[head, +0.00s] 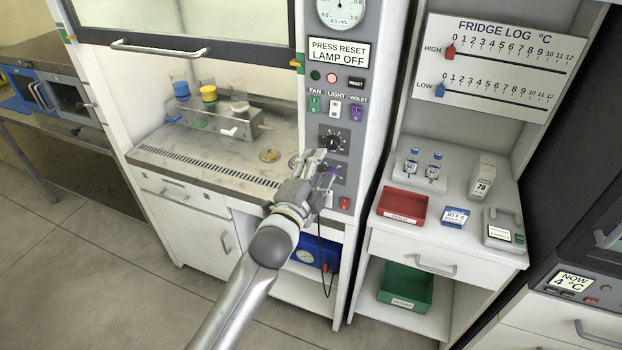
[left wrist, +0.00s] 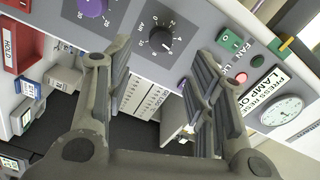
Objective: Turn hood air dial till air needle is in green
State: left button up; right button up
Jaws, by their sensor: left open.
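The black air dial (head: 333,141) is on the grey control panel of the hood. In the left wrist view the air dial (left wrist: 160,40), marked AIR with numbers around it, shows between the fingertips. The round white air gauge (head: 343,10) is at the top of the panel, cut off by the frame. The gauge (left wrist: 282,110) also shows at the right in the left wrist view; its needle is too small to read against the green. My left gripper (head: 322,168) is open and empty, just below and in front of the air dial. My right gripper is out of view.
A purple dial (left wrist: 92,8) sits beside the air dial, partly behind my gripper in the head view. Fan, light and violet switches (head: 334,107) are above. A red tray (head: 402,207) and small bottles stand on the counter to the right.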

pick_arm(q)
jog(key=shift+v, duration=1.85)
jog(key=s+a+f+n+g+y+b, duration=0.1)
jog(key=a+f+n+g, duration=0.1)
jog(key=f, duration=1.1)
jog(key=s+a+f+n+g+y+b, duration=0.1)
jog(key=s+a+f+n+g, duration=0.15)
jog(key=f, duration=1.05)
jog(key=s+a+f+n+g+y+b, duration=0.1)
jog(key=s+a+f, duration=0.1)
jog(key=s+f, duration=0.35)
jog(key=s+a+f+n+g, duration=0.2)
jog(key=f, duration=0.7)
jog(key=s+a+f+n+g+y+b, duration=0.1)
jog(key=s+a+f, duration=0.1)
jog(key=s+f, duration=0.35)
jog(key=s+a+f+n+g+b, duration=0.1)
jog(key=s+a+f+n+g, duration=0.1)
jog(key=s+f, duration=0.5)
jog(key=s+a+f+n+g+y, duration=0.1)
jog(key=s+f, duration=0.7)
jog(key=s, duration=0.9)
jog(key=s+a+f+n+g+b, duration=0.1)
jog(key=s+a+f+n+g, duration=0.3)
jog(key=s, duration=0.7)
notch_tip(320, 180, down, 4)
jog(key=shift+s+a+f+g+y+b, duration=0.1)
jog(key=shift+s+a+g+y+b, duration=0.25)
jog(key=shift+a, duration=0.8)
